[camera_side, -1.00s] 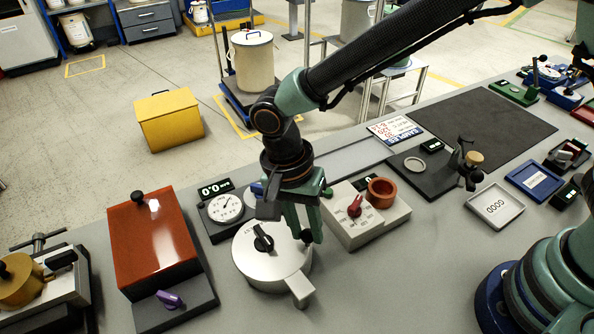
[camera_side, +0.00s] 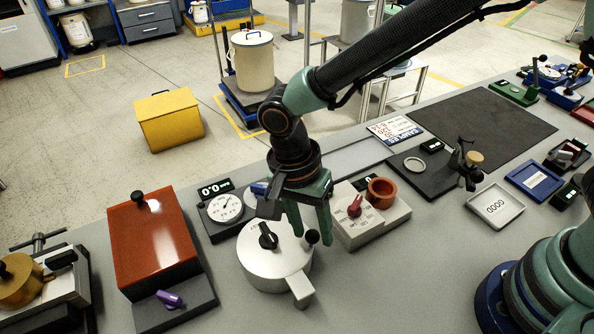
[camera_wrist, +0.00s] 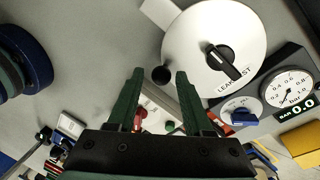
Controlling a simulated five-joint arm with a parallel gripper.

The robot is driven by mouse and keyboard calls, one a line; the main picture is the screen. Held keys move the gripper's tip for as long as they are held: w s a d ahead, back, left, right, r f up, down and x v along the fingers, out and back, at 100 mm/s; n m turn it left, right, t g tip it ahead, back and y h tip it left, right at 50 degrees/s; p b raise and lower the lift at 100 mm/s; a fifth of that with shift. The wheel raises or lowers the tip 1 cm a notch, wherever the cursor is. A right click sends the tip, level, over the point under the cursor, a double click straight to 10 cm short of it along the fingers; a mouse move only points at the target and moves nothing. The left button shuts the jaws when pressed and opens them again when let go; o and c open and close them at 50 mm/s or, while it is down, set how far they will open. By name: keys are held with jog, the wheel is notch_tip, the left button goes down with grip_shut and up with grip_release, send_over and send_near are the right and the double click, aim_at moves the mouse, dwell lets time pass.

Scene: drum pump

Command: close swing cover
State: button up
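The swing cover (camera_side: 268,262) is a round silver disc with a dark pointer knob on top and a short arm at its front right. In the wrist view the cover (camera_wrist: 192,40) shows lettering reading LEAK TEST. A black ball handle (camera_side: 312,236) stands at its right rim, and the ball also shows in the wrist view (camera_wrist: 161,75). My gripper (camera_side: 310,229) is above the right edge of the cover with its green fingers apart. In the wrist view the ball lies between the fingertips (camera_wrist: 160,77), with gaps on both sides. What lies under the cover is hidden.
A dial gauge (camera_side: 225,208) stands behind the cover. A grey box with a red knob and orange ring (camera_side: 382,192) is close on the right. A red-lidded box (camera_side: 152,240) stands on the left. Bench in front is clear.

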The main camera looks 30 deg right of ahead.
aim_at(298, 242)
dwell(0.3)
notch_tip(298, 242, up, 12)
jog(key=w+a, duration=0.1)
jog(key=shift+w+a, duration=0.3)
jog(key=shift+w, duration=0.05)
jog(key=d+r+n+t, duration=0.1)
jog(key=d+n+t, duration=0.1)
jog(key=d, duration=0.7)
jog(key=s+d+r+n+t+y, duration=0.1)
jog(key=d+r+n+t, duration=0.1)
jog(key=d+n, duration=0.3)
jog(key=d+r+n+t, duration=0.2)
jog(key=d+n+t, duration=0.1)
jog(key=d, duration=1)
jog(key=shift+s+d+n, duration=0.25)
jog(key=shift+s+n, duration=0.15)
jog(key=shift+n, duration=0.3)
